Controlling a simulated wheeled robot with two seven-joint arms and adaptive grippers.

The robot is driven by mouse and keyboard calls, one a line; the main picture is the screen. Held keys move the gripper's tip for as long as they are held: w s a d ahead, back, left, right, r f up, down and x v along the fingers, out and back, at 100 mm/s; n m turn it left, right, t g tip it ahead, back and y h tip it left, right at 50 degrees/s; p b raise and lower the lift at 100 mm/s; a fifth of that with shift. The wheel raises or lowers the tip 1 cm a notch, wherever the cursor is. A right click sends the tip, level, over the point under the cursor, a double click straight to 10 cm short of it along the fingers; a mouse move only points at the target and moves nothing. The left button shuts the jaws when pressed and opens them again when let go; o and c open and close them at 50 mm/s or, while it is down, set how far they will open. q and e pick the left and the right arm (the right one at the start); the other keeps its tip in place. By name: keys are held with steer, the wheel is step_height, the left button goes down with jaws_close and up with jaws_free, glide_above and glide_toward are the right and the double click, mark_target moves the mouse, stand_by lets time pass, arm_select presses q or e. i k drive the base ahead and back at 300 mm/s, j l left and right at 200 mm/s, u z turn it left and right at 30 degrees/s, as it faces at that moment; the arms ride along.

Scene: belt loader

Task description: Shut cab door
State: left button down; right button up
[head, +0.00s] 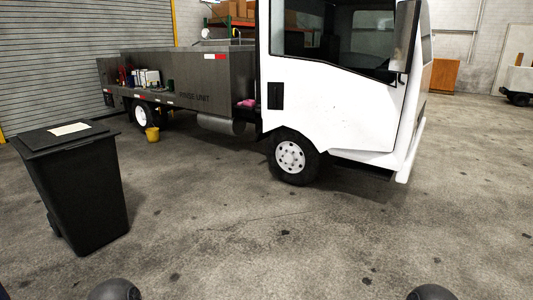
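The white cab door (330,108) is on the side of the truck cab facing me, in the middle right of the head view. It has a large window (325,42) and a black handle recess (275,95) near its left edge. A dark vertical strip shows along that left edge. I cannot tell from this angle how far the door stands from its frame. Neither of my grippers is in view, and nothing of mine touches the door.
A black lidded bin (85,190) stands at the left front. The truck's front wheel (291,157) is below the door. The concrete floor (280,235) between me and the truck is clear.

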mark_target(333, 105)
steer(key=i, duration=2.4)
